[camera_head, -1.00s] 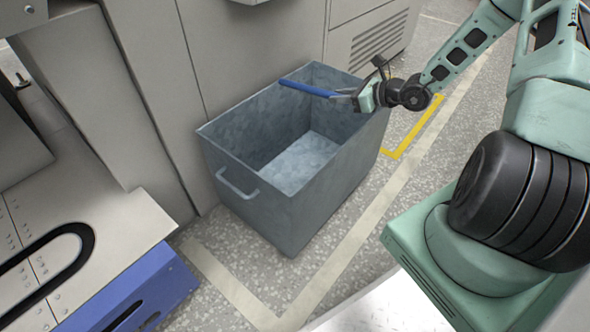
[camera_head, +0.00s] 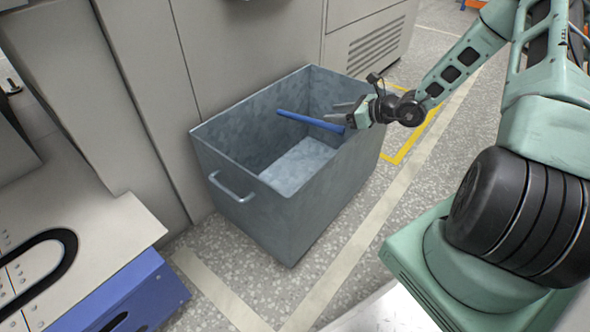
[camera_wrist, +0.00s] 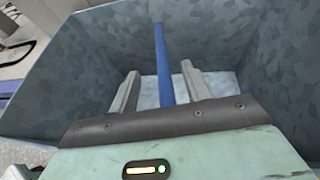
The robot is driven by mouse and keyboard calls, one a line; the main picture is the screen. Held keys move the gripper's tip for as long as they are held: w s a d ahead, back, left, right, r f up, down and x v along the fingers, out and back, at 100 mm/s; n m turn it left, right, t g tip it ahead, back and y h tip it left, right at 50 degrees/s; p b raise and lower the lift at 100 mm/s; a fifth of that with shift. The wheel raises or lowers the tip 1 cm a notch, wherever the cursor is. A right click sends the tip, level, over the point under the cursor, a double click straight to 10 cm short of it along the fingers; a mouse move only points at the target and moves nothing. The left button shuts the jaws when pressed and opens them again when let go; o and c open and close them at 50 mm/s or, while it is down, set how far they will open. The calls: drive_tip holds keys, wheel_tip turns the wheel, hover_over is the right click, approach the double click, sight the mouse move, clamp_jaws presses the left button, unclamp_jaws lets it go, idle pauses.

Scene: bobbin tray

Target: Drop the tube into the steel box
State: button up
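The steel box (camera_head: 290,215) is a deep grey open-topped bin with a side handle, standing on the floor. The tube (camera_head: 308,120) is a thin blue rod, seen within the box's opening; it appears to be above the box floor. My gripper (camera_head: 338,110) is over the box's right side. In the wrist view my gripper (camera_wrist: 160,92) has its two fingers spread apart. The tube (camera_wrist: 162,60) shows between them with gaps on both sides, pointing away, its near end hidden by the gripper body. The box (camera_wrist: 75,75) surrounds it on several sides.
Grey machine panels (camera_head: 245,45) stand behind the box. A bench with a blue front (camera_head: 130,295) is at the lower left. Yellow floor tape (camera_head: 410,145) and pale floor lines lie to the right, where the floor is clear.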

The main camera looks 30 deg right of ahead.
drive_tip(key=p+v, duration=0.7)
drive_tip(key=v, duration=1)
drive_tip(key=shift+d, duration=0.15)
